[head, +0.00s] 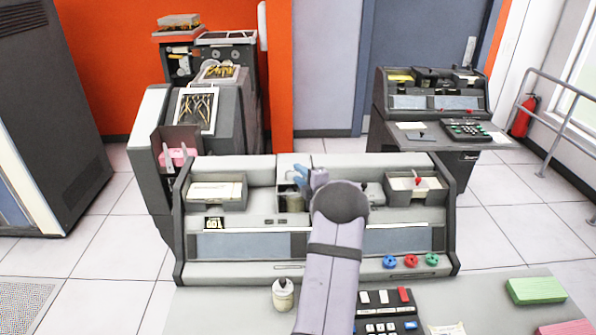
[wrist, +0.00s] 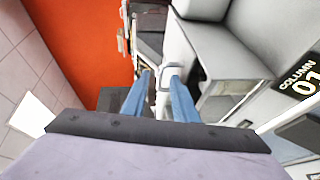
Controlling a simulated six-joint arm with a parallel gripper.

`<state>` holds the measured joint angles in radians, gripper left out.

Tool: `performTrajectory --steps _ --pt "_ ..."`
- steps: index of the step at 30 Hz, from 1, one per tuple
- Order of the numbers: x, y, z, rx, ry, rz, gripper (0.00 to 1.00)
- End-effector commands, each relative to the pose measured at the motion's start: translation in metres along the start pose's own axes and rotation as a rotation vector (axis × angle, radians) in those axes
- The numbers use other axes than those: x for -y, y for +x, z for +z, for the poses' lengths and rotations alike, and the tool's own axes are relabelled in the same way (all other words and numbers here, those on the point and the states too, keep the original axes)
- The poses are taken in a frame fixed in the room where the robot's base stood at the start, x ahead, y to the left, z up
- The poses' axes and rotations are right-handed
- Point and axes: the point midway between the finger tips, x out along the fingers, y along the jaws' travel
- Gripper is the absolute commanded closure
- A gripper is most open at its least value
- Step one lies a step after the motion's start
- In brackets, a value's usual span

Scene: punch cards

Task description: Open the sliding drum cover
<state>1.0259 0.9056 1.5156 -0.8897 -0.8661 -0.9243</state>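The drum housing sits in the top middle of the grey card punch in the head view, with an olive drum (head: 295,202) showing in its opening. A pale panel (head: 288,160), which looks like the cover, lies above and behind that opening. My gripper (head: 301,176) is at this panel, its blue fingers pointing away and down; my forearm hides the parts to the right. In the wrist view, the fingers of my gripper (wrist: 164,78) stand apart at a small white handle (wrist: 171,68). I cannot tell whether they press on it.
A card hopper (head: 216,190) stands left of the drum and another tray (head: 415,187) stands right. Red, blue and green knobs (head: 411,261) line the front right. A "COLUMN 01" sign (wrist: 300,82) shows close by on the right.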

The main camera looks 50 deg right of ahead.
Motion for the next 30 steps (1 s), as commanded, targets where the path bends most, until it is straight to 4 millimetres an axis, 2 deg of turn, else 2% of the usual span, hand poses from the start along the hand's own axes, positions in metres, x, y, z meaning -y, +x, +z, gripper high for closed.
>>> performTrajectory --steps 6,16,20,30 --pt "0.0 0.012 0.0 -0.001 0.001 0.0 0.74" --pt "0.0 0.014 0.0 0.0 0.001 0.0 0.74" --pt "0.0 0.014 0.0 0.0 0.001 0.0 1.0" --pt "0.0 0.014 0.0 0.0 0.001 0.0 1.0"
